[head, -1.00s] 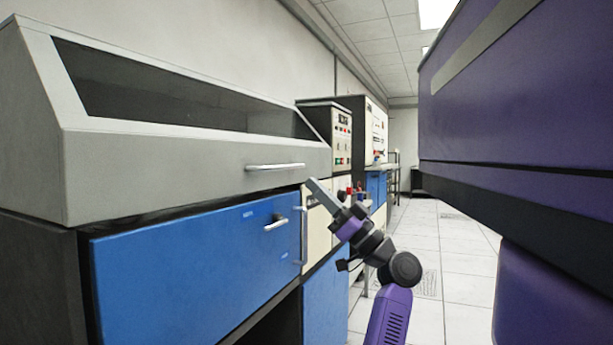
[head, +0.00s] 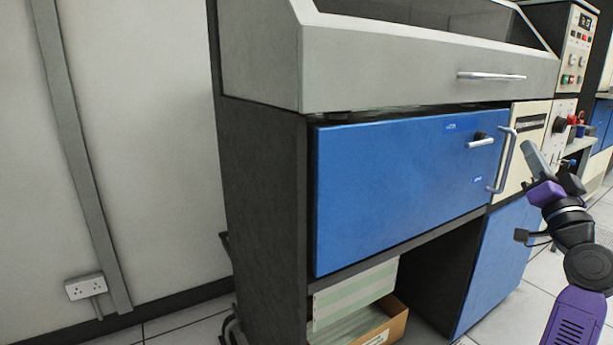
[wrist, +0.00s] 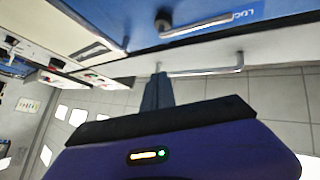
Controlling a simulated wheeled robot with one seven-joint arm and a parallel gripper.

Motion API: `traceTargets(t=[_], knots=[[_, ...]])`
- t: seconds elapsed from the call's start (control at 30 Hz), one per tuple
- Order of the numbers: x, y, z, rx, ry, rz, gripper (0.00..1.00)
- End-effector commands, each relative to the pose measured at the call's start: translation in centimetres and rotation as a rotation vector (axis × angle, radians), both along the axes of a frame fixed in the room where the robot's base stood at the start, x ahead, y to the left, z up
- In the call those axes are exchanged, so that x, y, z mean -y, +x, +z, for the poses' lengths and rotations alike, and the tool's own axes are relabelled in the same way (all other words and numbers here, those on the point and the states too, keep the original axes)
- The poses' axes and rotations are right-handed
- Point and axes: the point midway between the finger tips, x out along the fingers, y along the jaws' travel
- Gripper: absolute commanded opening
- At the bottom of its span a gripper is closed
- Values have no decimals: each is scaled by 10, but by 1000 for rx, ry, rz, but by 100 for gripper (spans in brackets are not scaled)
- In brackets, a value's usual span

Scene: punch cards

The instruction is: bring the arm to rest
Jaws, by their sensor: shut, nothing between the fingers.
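My gripper (head: 536,160) is on the right side of the head view, on my purple and black arm. It points up and to the left, and its fingers are together with nothing between them. In the picture it shows just right of the metal handle (head: 502,160) at the end of the blue panel (head: 400,185). In the wrist view the fingers (wrist: 157,95) point toward the blue front and a metal handle (wrist: 205,71). I cannot tell whether the fingertips touch it.
The grey cabinet top (head: 420,75) has a long handle (head: 491,76). Below is an open bay with striped paper stacks (head: 350,292) and a cardboard box (head: 388,325). More machines with knobs (head: 575,60) stand at right. Tiled floor shows at right. A wall socket (head: 85,287) is at left.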

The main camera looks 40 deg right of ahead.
Motion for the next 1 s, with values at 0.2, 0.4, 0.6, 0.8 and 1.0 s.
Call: traceTargets(t=[0.2, 0.4, 0.6, 0.8, 1.0], knots=[[-51, 39, -95, -111, 81, -51, 0], [-122, 63, -163, -219, 89, -43, 0], [-205, 73, -215, -330, 59, 15, 0], [-295, 68, -256, -441, 12, 118, 0], [-383, 47, -285, -552, -39, 255, 0]])
